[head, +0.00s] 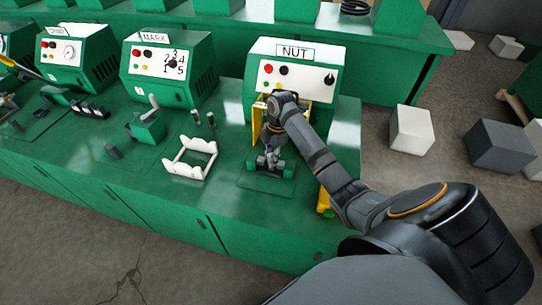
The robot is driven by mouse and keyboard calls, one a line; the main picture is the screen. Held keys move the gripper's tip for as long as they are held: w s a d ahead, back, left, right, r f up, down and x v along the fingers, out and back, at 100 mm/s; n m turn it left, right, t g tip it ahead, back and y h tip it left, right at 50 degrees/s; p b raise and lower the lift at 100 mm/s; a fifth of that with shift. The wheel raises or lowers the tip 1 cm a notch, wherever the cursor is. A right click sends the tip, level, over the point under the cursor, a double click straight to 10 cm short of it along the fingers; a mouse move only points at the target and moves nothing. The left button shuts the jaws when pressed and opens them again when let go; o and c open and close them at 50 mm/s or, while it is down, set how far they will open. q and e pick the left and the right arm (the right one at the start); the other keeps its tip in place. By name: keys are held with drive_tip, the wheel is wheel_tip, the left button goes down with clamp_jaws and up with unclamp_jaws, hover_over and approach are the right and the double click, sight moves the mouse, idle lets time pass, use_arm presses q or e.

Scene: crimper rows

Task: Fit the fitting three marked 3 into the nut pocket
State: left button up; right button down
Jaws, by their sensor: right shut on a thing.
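The nut machine (292,76) is a green box with a white panel reading NUT, at the back of the bench. In front of it is a dark block with green ends (286,172), low on the bench, where the nut pocket seems to be. My right gripper (268,158) points down right over this block, shut on a fitting. The fitting is mostly hidden by the fingers, and I cannot read its mark or tell whether it touches the pocket. My left gripper is not in view.
A white cradle (178,169) stands left of the block, with two small upright cylinders (210,119) behind it. The mark machine (170,68) and a grey-handled press (148,128) are further left. Yellow guards flank the nut machine. Bare green bench lies in front.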

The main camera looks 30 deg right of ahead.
drive_tip(key=shift+f, duration=0.1)
drive_tip(key=c, duration=1.1)
unclamp_jaws()
drive_tip(key=shift+c, duration=0.2)
drive_tip(key=shift+r, duration=0.5)
drive_tip(key=r, duration=0.4)
drive_tip(key=d+r, duration=0.1)
drive_tip(key=r, duration=0.1)
drive_tip(key=shift+r, duration=0.15)
drive_tip(key=r+p, duration=0.4)
drive_tip(key=r, duration=0.1)
drive_tip(key=shift+s+d, duration=0.15)
drive_tip(key=shift+d, duration=0.2)
